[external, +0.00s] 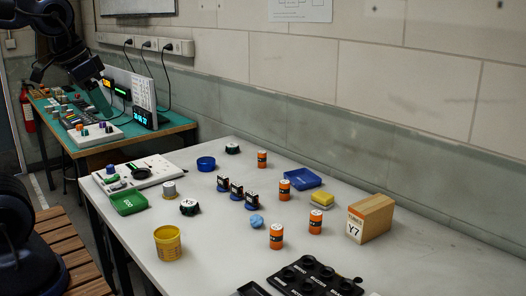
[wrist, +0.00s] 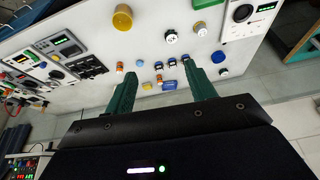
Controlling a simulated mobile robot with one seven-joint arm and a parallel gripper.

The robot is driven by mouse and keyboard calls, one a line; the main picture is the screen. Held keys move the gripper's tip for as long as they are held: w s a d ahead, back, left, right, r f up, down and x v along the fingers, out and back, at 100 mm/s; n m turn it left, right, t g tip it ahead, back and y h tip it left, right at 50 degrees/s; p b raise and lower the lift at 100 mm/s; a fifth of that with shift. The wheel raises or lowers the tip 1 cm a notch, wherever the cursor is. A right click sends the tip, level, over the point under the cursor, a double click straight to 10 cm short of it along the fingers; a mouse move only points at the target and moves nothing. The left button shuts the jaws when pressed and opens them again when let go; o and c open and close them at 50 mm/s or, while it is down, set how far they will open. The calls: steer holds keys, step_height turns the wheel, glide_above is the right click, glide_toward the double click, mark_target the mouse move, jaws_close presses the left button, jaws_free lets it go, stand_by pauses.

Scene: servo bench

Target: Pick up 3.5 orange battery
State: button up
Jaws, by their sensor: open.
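Several orange batteries with dark bands stand upright on the grey table: one at the back (external: 262,159), one beside the blue tray (external: 284,190), one near the wooden block (external: 315,221) and one nearer the front (external: 276,236). Their markings are too small to read, so I cannot tell which is 3.5. My gripper (external: 98,97) is high at the upper left in the external view, far from the batteries. In the wrist view its two green fingers are apart and empty (wrist: 160,69).
A blue tray (external: 303,179), yellow sponge (external: 322,198), wooden block marked Y7 (external: 371,218), black holder (external: 312,277), yellow cup (external: 167,244) and green tray (external: 129,203) occupy the table (external: 215,262). Small dark parts (external: 236,190) stand mid-table. A wall bounds the back.

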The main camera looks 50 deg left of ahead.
steer(key=w+d+r+m+g, duration=0.15)
steer(key=w+m, duration=0.25)
steer(key=w, duration=0.9)
steer(key=m+g+h, duration=0.1)
steer(key=m+g, duration=0.2)
steer(key=m, duration=0.8)
glide_above(285, 182)
steer(key=a, duration=0.2)
step_height(285, 182, down, 25)
steer(key=f, duration=0.2)
steer(key=d+f, duration=0.1)
steer(key=f, duration=0.1)
steer(key=shift+w+f, duration=0.2)
steer(key=shift+f, duration=0.05)
steer(key=shift+s+d+f, duration=0.1)
steer(key=shift+d+f, duration=0.15)
steer(key=shift+f, duration=0.65)
steer(key=shift+s+d+f, duration=0.1)
steer(key=shift+d+f, duration=0.1)
steer(key=shift+f, duration=0.65)
steer(key=shift+d+f, duration=0.25)
steer(key=shift+f, duration=0.65)
steer(key=c, duration=1.1)
steer(key=shift+r, duration=0.15)
